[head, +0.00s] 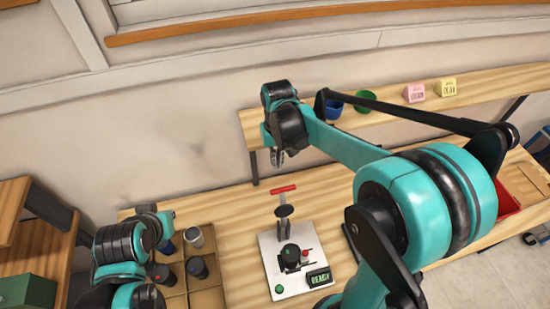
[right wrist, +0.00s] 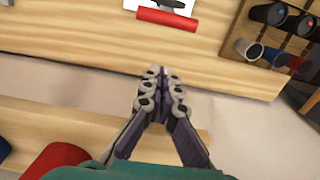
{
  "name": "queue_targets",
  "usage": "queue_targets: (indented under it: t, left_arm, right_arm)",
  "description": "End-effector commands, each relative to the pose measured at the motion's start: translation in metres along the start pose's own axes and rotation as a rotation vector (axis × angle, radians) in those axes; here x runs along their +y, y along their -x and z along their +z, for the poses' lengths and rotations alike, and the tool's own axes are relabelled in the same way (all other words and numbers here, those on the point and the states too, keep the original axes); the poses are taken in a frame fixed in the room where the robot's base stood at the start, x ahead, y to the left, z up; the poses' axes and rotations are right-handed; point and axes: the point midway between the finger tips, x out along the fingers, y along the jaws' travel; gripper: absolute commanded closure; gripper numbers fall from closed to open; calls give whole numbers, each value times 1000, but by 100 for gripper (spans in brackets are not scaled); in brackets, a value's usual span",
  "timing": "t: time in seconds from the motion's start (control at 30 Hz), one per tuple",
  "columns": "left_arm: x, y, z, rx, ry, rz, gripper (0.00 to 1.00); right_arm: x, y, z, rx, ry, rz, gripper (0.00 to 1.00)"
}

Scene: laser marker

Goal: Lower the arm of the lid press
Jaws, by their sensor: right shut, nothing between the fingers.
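The lid press (head: 268,252) stands on the table with a white base plate, a black middle part and a small lit display (head: 319,278). Its arm is raised and ends in a red crossbar handle (head: 284,189); the red handle (right wrist: 166,19) also shows at the top of the right wrist view. My right gripper (head: 277,158) is shut and empty, above and behind the handle and apart from it. In the right wrist view its fingertips (right wrist: 162,73) meet below the handle in the picture. My left arm is at the lower left; its fingers cannot be made out clearly.
A divided tray (head: 207,300) with several dark and metallic cups sits left of the press. A back shelf (head: 318,118) carries blue and green containers and pink and yellow labelled blocks. A red bin (head: 506,203) is at the right. My right arm spans above the table's right side.

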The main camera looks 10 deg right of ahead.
Motion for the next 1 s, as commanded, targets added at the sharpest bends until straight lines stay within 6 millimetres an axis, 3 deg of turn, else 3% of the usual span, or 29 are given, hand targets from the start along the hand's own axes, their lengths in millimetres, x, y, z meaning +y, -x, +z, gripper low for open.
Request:
queue_targets:
  t: [0.3, 0.6, 1.0]
  left_arm:
    - [0, -4, 2, 0, 0, 0, 100]
    - [0, 4, -3, 0, 0, 0, 100]
    - [0, 4, -3, 0, 0, 0, 100]
  right_arm:
    - [0, -70, -1, 2, 0, 0, 100]
    - [0, -56, 34, 2, 0, 0, 100]
    - [0, -55, 38, 2, 0, 0, 100]
